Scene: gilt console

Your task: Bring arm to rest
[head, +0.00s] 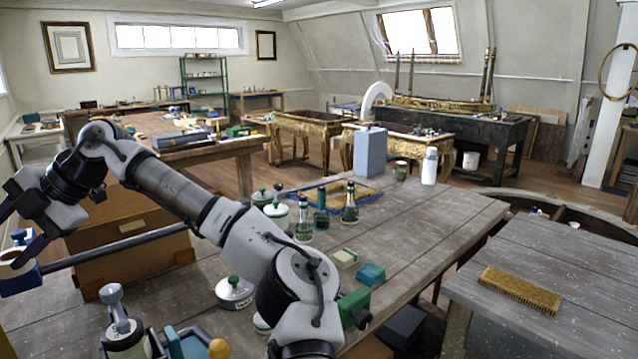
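My grey and black arm (175,190) reaches from the lower middle up and across to the left side, raised above the near workbench. My gripper (12,236) hangs at the far left edge of the head view. Its dark fingers look spread apart, with one running out of the picture. I see nothing held between them. One finger overlaps a pale round thing (14,262) by the blue clamp end (20,282); I cannot tell whether they touch.
On the near workbench (420,225) are green-capped bottles (349,207), lidded tins (234,291), a blue block (370,153) and a white bottle (429,166). A brush (520,289) lies on the right table.

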